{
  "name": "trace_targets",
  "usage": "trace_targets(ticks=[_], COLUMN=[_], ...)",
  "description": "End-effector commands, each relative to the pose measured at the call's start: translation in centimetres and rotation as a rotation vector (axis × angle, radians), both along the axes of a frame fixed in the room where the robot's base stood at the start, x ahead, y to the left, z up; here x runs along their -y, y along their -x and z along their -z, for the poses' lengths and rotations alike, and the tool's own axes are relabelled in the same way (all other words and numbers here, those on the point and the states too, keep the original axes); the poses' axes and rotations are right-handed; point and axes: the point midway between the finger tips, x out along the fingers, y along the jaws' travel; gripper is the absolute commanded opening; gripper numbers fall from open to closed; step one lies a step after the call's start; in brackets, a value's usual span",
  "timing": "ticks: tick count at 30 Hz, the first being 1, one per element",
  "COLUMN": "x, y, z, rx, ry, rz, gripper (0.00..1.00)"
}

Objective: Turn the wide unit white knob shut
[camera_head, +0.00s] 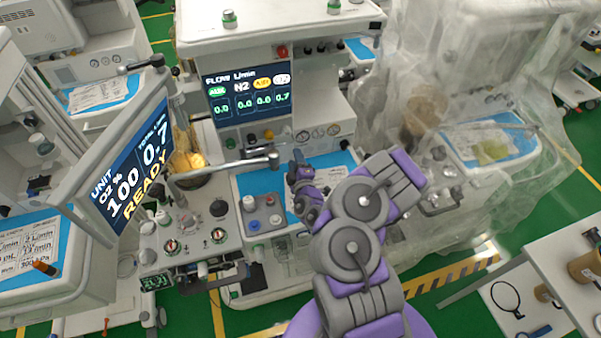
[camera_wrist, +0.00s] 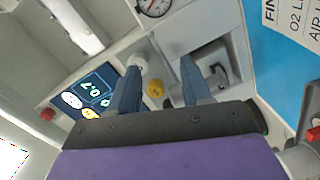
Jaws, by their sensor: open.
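The white knob (camera_wrist: 138,62) sits on the cream front panel in the wrist view, with a yellow knob (camera_wrist: 155,88) beside it. My gripper (camera_wrist: 157,68) is open, its two blue-grey fingers apart and pointing toward the panel. The white knob shows between the fingertips, close to the left finger; I cannot tell whether they touch. The wide unit (camera_head: 225,135) stands in the middle of the head view, its flow display (camera_head: 248,92) above the knobs. My gripper (camera_head: 297,165) is in front of its lower right panel there.
A jointed metal bar (camera_head: 235,165) crosses left of my gripper. A tilted monitor (camera_head: 130,155) reading READY stands left. A plastic-draped cart (camera_head: 470,80) stands close on the right. A round gauge (camera_wrist: 154,5) is above the knobs in the wrist view.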

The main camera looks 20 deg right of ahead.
Motion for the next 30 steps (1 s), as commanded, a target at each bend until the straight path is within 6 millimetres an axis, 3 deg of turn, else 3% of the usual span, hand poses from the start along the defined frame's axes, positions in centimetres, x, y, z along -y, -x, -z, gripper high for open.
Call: trace_targets(ticks=[30], x=[-0.6], y=[6.1], z=[-0.2], rx=[0.001], ry=[0.001], rz=[-0.002], gripper=[0.48])
